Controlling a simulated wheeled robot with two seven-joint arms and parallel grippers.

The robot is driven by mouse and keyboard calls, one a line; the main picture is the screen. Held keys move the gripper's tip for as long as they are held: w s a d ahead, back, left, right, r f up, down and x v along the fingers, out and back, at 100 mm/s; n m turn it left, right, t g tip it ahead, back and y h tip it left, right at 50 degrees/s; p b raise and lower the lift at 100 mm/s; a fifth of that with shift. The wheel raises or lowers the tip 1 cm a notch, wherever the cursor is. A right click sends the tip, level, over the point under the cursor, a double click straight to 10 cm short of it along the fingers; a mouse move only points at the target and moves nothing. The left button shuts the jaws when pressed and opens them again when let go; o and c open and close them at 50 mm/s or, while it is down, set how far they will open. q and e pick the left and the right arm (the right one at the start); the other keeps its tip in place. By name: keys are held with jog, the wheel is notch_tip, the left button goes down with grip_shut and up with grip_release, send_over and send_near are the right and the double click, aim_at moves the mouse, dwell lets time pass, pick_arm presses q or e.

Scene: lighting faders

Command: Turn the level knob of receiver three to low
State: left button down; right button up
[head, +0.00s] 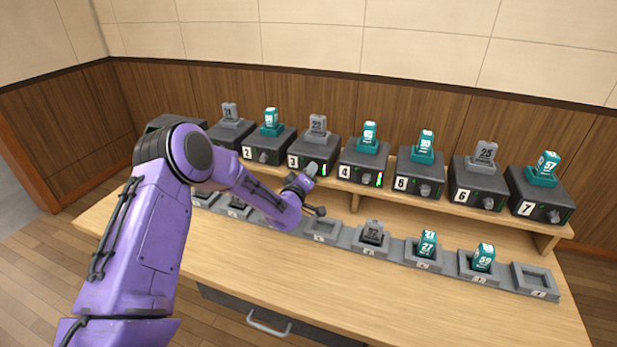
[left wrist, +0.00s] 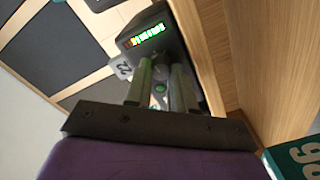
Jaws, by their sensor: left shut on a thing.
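Receiver three (head: 315,150) is a dark box with a "3" label, on the raised shelf. A grey pack marked 22 (head: 317,125) stands upright in its top. My left gripper (head: 308,174) is at its front, over the knob area, and hides the knob in the head view. In the left wrist view the two fingers (left wrist: 161,74) are on either side of the level knob (left wrist: 174,80), closed on it. The knob's pointer direction cannot be told. My right gripper is out of view.
Receiver four (head: 364,160) stands close on the right and receiver two (head: 268,145) on the left. Below the shelf is a row of grey trays, some holding packs such as the grey one (head: 373,232). The table front (head: 300,275) is clear.

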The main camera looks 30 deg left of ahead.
pick_arm(q)
jog(key=shift+d+m+b, duration=0.2)
jog(key=shift+m+b, duration=14.7)
jog(key=shift+b, duration=7.65)
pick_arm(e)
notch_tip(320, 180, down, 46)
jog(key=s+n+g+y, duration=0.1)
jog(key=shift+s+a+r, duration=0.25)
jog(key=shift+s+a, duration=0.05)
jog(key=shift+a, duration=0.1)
pick_arm(q)
jog(key=c, duration=1)
grip_release()
jog(key=shift+w+f, duration=0.1)
jog(key=shift+o, duration=0.2)
